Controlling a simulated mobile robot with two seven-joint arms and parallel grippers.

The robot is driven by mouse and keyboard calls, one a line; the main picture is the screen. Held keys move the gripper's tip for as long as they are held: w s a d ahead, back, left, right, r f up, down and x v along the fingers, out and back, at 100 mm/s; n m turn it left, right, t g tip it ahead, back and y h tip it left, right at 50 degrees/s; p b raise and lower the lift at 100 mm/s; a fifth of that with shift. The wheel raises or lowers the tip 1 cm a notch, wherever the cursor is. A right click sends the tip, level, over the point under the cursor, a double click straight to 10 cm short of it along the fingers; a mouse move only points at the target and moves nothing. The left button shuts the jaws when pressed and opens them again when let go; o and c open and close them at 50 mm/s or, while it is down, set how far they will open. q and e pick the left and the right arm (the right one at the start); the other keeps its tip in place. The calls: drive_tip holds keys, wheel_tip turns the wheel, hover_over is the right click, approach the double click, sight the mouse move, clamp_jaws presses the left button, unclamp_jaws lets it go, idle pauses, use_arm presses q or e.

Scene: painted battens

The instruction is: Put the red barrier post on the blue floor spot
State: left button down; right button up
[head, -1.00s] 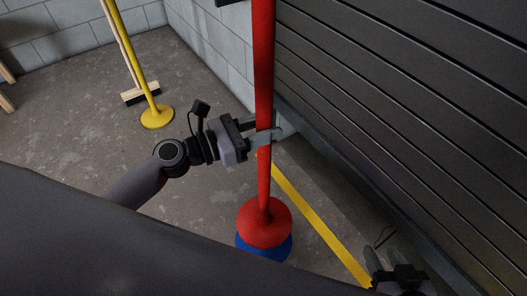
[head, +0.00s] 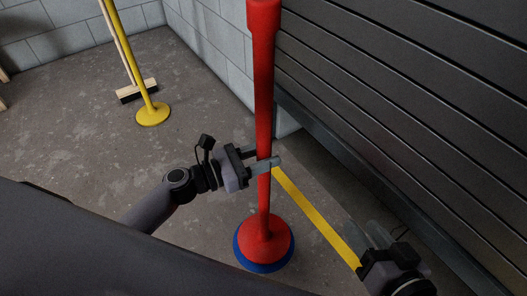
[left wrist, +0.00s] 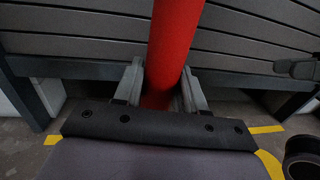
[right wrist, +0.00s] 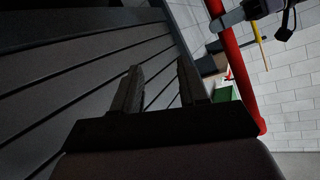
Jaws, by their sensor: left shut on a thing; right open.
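The red barrier post (head: 264,100) stands upright in the head view. Its round red base covers most of the blue floor spot (head: 262,268), with a blue rim showing around the base's front and sides. Whether the base touches the floor is hard to tell. My left gripper (head: 268,163) is shut on the post's shaft, partway up; the post also shows between its fingers in the left wrist view (left wrist: 172,50). My right gripper (head: 372,238) is open and empty, low at the right; its fingers show apart in the right wrist view (right wrist: 158,85).
A dark slatted shutter (head: 400,100) runs along the right side. A yellow floor line (head: 315,217) passes right of the post. A yellow post (head: 152,114) and a broom (head: 137,92) stand at the back left by the block wall (head: 65,30). Floor left of the post is clear.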

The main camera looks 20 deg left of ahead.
sight(264, 176)
use_arm(q)
drive_tip(key=shift+f, duration=0.25)
wheel_tip(264, 176, down, 3)
drive_tip(key=shift+f+b, duration=0.1)
drive_tip(key=shift+b, duration=1)
use_arm(e)
drive_tip(key=shift+d+f+t, duration=0.1)
drive_tip(key=shift+d+t, duration=0.2)
use_arm(q)
drive_tip(key=shift+f, duration=0.15)
drive_tip(key=c, duration=0.6)
unclamp_jaws()
drive_tip(key=shift+f, duration=0.2)
drive_tip(key=shift+c, duration=0.2)
use_arm(e)
drive_tip(key=shift+d+n, duration=0.1)
drive_tip(key=shift+n, duration=0.2)
